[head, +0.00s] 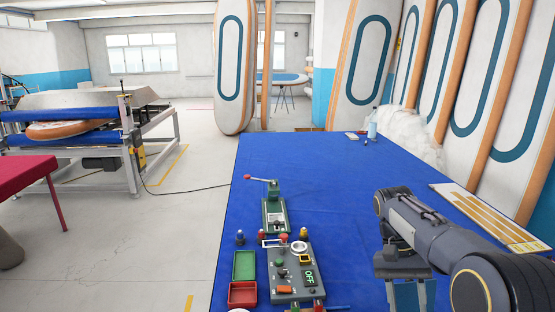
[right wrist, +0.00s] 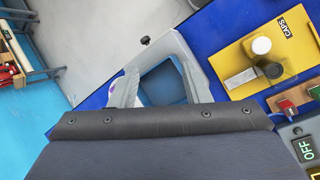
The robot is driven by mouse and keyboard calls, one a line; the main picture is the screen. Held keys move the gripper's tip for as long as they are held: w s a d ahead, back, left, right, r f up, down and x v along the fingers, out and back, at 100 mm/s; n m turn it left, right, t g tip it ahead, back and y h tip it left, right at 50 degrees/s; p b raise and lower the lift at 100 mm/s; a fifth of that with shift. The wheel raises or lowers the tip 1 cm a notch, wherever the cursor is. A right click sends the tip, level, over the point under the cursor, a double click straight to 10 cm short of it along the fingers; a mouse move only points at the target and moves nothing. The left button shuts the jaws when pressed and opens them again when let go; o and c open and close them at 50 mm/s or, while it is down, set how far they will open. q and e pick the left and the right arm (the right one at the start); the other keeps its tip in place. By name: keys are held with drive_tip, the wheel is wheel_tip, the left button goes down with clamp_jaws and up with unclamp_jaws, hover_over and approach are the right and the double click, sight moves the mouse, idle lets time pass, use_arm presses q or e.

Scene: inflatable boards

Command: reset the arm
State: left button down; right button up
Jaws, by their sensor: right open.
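My right arm (head: 425,230) reaches in from the right edge of the head view, over the right part of the blue table (head: 330,170). Its gripper (head: 411,296) points down near the bottom edge, with the fingertips partly cut off. In the right wrist view, the right gripper (right wrist: 157,85) is open, with blue between its grey fingers and nothing clearly held. The control box (head: 297,270) with an OFF display stands to the left of the gripper in the head view, apart from it. My left gripper is not in view.
A green lever press (head: 275,208), a green tray (head: 244,265) and a red tray (head: 242,292) stand near the control box. A striped board (head: 490,217) lies at the table's right edge. A yellow CAPS plate (right wrist: 283,35) shows in the wrist view. The table's middle is clear.

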drive_tip(key=s+a+f+n+t+y+b, duration=0.1)
drive_tip(key=s+t, duration=0.4)
drive_tip(key=s, duration=0.6)
drive_tip(key=s+a+f+n+t+y+b, duration=0.2)
drive_tip(key=s+a+f+n+t+y, duration=0.1)
drive_tip(key=s, duration=0.8)
wheel_tip(320, 180, down, 3)
drive_tip(key=a+t+y, duration=0.1)
drive_tip(key=a+t, duration=0.1)
drive_tip(key=t, duration=0.1)
drive_tip(key=shift+s+b, duration=0.2)
drive_tip(key=shift+b, duration=0.1)
